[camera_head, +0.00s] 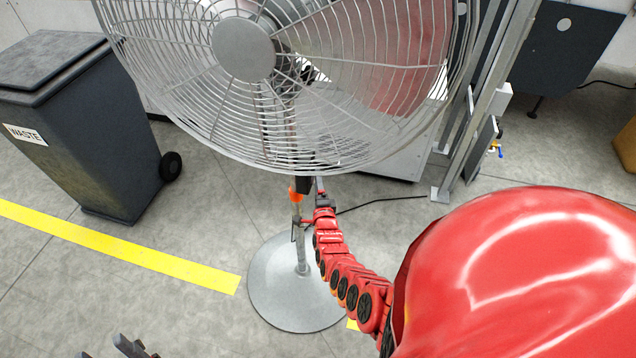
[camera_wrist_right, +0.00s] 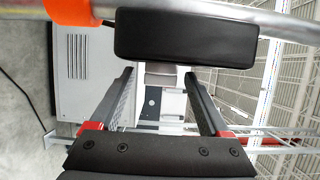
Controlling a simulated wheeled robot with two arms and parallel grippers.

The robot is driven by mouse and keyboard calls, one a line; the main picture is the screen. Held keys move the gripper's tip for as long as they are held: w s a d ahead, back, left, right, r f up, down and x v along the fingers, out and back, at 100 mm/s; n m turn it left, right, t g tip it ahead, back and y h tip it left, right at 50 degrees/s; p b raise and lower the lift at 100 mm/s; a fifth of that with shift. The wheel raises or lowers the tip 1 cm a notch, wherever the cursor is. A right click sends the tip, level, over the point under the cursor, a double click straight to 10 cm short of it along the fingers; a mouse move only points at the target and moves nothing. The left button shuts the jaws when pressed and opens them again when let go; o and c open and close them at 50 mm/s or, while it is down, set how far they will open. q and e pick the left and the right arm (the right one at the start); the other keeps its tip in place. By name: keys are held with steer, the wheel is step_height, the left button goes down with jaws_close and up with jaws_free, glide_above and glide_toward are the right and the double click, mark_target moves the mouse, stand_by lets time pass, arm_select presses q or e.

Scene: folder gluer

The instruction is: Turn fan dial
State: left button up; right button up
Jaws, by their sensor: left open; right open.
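The pedestal fan (camera_head: 243,50) stands in the upper middle of the head view, its round cage facing me. Its black control box (camera_wrist_right: 185,34) fills the upper part of the right wrist view. A small grey piece, possibly the dial (camera_wrist_right: 160,72), shows just below the box; its shape is mostly hidden. My right gripper (camera_head: 320,190) is at the fan pole below the cage. In the right wrist view its two fingers (camera_wrist_right: 159,75) are open, with the grey piece between their tips. I cannot tell if they touch it. My left gripper (camera_head: 130,346) is open at the bottom left, away from the fan.
The fan's round grey base (camera_head: 290,300) stands on the floor, with an orange collar (camera_head: 297,188) on its pole. A dark waste bin (camera_head: 85,125) stands at left. A yellow floor line (camera_head: 120,245) runs across open floor. A metal frame (camera_head: 465,130) stands at right.

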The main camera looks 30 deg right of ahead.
steer(key=shift+c, duration=0.2)
jaws_close()
steer(key=shift+w+d+f+n+t+b, duration=0.15)
steer(key=shift+n+t+b, duration=1.1)
steer(key=shift+b, duration=2.65)
steer(key=shift+s+a+f+n+t+b, duration=0.15)
steer(key=shift+n+t+b, duration=0.6)
steer(key=shift+t+b, duration=2.05)
steer(key=shift+w+d+f+n+t+b, duration=0.3)
steer(key=shift+n+b, duration=0.7)
steer(key=shift+b, duration=3.95)
steer(key=shift+s+a+r, duration=0.15)
steer(key=shift+o, duration=0.2)
jaws_free()
